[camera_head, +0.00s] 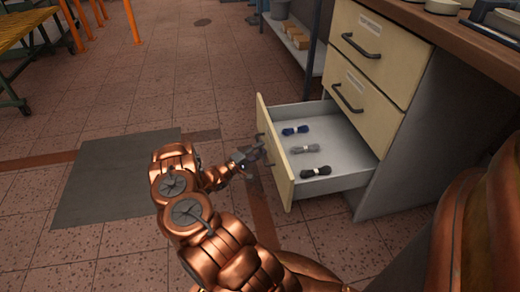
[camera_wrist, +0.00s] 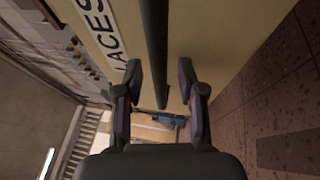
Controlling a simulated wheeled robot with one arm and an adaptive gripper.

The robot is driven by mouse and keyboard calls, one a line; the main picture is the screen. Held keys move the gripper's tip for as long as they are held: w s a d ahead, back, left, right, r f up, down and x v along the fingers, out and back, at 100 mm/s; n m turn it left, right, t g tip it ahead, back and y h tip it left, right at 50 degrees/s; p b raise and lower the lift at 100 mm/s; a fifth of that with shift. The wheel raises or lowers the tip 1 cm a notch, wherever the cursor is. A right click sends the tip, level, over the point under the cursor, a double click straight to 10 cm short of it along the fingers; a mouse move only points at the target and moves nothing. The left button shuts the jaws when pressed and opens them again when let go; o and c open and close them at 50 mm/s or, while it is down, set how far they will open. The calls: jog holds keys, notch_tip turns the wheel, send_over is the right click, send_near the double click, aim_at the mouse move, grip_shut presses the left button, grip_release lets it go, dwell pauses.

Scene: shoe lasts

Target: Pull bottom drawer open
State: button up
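The bottom drawer (camera_head: 345,152) stands pulled out from the cream cabinet, with a blue, a grey and a black bundle of laces on its pale floor. My gripper (camera_head: 259,151) is at the outer side of the drawer front, by its handle. In the wrist view the dark handle bar (camera_wrist: 156,50) runs between the two fingers of my gripper (camera_wrist: 158,75). The fingers are apart, with a gap on each side of the bar. Part of a label reading "LACES" (camera_wrist: 105,30) shows on the drawer front.
Two upper drawers (camera_head: 377,50) with dark handles are shut above. A wooden worktop (camera_head: 455,32) lies over the cabinet. A grey shelf (camera_head: 290,38) with boxes stands behind. A dark grey mat (camera_head: 115,180) lies on the tiled floor at left, where the floor is mostly clear.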

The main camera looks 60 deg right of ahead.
jog(key=v, duration=1.1)
jog(key=shift+w+a, duration=0.15)
jog(key=shift+a, duration=0.2)
